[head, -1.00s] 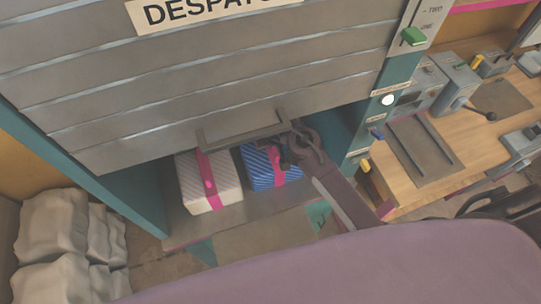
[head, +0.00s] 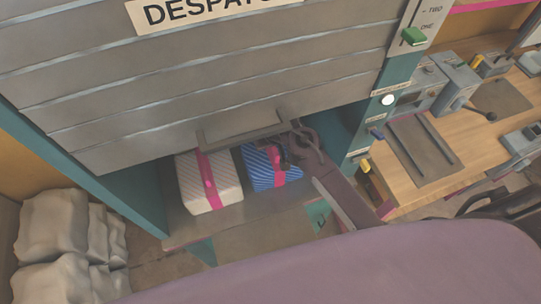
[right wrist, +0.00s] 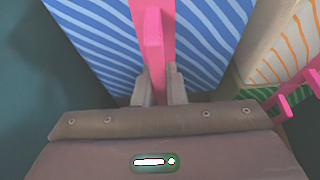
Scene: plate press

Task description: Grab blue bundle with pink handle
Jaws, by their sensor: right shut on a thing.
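The blue striped bundle (head: 262,178) with its pink band and handle sits on the shelf under the raised shutter. It fills much of the right wrist view (right wrist: 95,35), with the pink handle (right wrist: 154,35) running down the middle. My right gripper (right wrist: 159,85) is shut on the pink handle, one finger on each side of it. In the head view my right gripper (head: 285,155) is at the bundle's upper right and partly hides it. My left gripper is not in view.
A white striped bundle (head: 225,180) with a pink band stands just left of the blue one. The shutter's handle bar (head: 245,130) hangs close above both. Pale sacks (head: 60,225) lie at lower left. A wooden bench (head: 430,175) with machines is at right.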

